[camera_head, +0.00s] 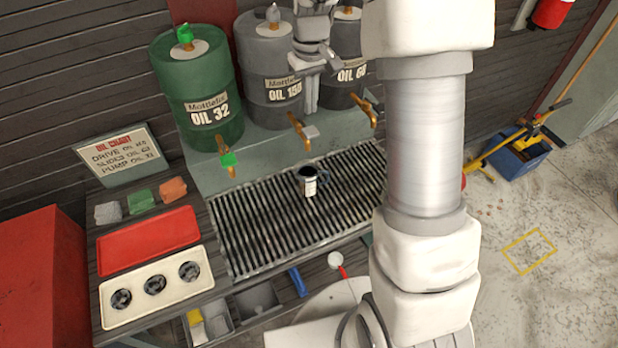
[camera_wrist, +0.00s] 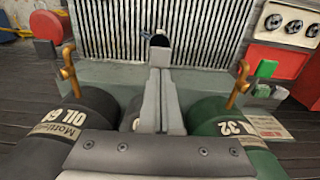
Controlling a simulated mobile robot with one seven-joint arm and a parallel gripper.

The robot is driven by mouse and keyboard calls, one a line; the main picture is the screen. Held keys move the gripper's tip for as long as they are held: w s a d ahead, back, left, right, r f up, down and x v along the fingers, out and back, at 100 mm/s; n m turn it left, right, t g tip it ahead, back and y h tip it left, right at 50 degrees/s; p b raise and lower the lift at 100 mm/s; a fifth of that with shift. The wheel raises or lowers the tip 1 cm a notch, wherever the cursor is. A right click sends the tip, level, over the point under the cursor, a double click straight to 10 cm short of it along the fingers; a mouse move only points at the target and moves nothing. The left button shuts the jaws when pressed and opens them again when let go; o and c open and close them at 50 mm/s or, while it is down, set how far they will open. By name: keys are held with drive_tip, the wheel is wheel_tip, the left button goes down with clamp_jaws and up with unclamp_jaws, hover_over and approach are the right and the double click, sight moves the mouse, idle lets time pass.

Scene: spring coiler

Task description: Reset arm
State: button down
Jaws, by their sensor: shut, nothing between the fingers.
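My gripper (camera_head: 311,104) hangs in front of the grey drums at the top middle of the head view, fingers pointing down. In the wrist view its two grey fingers (camera_wrist: 161,78) lie together, shut and empty. My white arm fills the right middle of the head view and hides part of the bench. A dark cup with a pale label (camera_head: 308,182) stands upright on the slatted drip grate (camera_head: 262,226), below and apart from the gripper. Only part of the cup shows in the wrist view (camera_wrist: 160,41).
A green OIL 32 drum (camera_head: 197,92), a grey drum (camera_head: 271,72) and an OIL 68 drum (camera_wrist: 63,131) stand behind the grate, with brass taps. A red tray (camera_head: 148,241), a cream tray (camera_head: 136,307) and an oil chart (camera_head: 119,155) are left. Floor shows right.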

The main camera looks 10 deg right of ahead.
idle(0.4)
drive_tip(key=shift+s+r, duration=0.15)
drive_tip(key=shift+r, duration=0.15)
drive_tip(key=s+r+m+t+b, duration=0.1)
drive_tip(key=s+r+t, duration=0.2)
drive_tip(key=s+r, duration=0.65)
drive_tip(key=s+a+m+t+b, duration=0.1)
drive_tip(key=s+t, duration=0.1)
drive_tip(key=s, duration=1.4)
drive_tip(key=shift+r+t+b, duration=0.3)
drive_tip(key=shift+r+b, duration=0.05)
drive_tip(key=shift+r, duration=0.05)
